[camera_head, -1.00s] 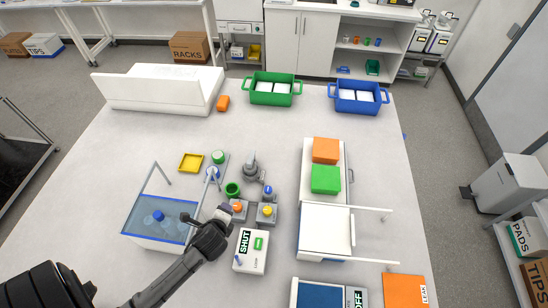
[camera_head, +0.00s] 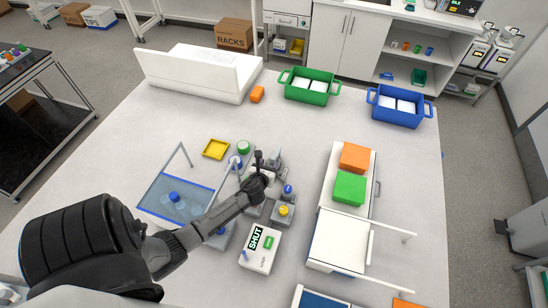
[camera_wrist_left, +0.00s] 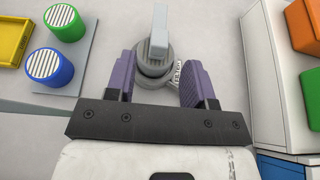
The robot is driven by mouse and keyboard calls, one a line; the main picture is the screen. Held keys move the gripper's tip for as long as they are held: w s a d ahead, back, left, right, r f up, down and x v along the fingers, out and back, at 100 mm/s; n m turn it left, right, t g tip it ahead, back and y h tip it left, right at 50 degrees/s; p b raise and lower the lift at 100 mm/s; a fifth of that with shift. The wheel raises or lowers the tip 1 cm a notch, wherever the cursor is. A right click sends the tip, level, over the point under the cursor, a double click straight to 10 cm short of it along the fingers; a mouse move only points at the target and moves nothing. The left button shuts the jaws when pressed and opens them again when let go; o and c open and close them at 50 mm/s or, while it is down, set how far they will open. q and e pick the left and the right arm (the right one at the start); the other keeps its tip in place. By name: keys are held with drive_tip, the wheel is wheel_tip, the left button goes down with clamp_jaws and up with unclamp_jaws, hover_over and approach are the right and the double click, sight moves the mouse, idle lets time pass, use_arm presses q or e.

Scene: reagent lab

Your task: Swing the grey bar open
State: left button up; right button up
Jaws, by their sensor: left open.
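The grey bar (camera_wrist_left: 159,38) shows in the left wrist view, on top of a round grey base (camera_wrist_left: 150,62) with a small label on its side. In the head view the grey fixture (camera_head: 277,153) is partly hidden by my gripper. My left gripper (camera_head: 264,162) is over it, pointing away from me. In the left wrist view its two purple fingers (camera_wrist_left: 160,72) are apart, one on each side of the base, with the bar ahead between them. Nothing is visibly gripped. My right gripper is not in view.
A white box marked SHUT (camera_head: 260,249) stands nearer me. A blue-rimmed tank (camera_head: 150,208) is left of my arm. Green- and blue-ringed jars (camera_wrist_left: 64,22) and a yellow tray (camera_head: 215,149) stand left of the fixture. A white cabinet (camera_head: 338,241) with coloured blocks is on the right.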

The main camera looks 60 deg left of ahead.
sight(273, 158)
use_arm(q)
drive_tip(key=shift+b+x, duration=0.55)
drive_tip(key=shift+x, duration=2.95)
drive_tip(key=shift+f, duration=0.1)
clamp_jaws()
drive_tip(key=shift+d, duration=0.1)
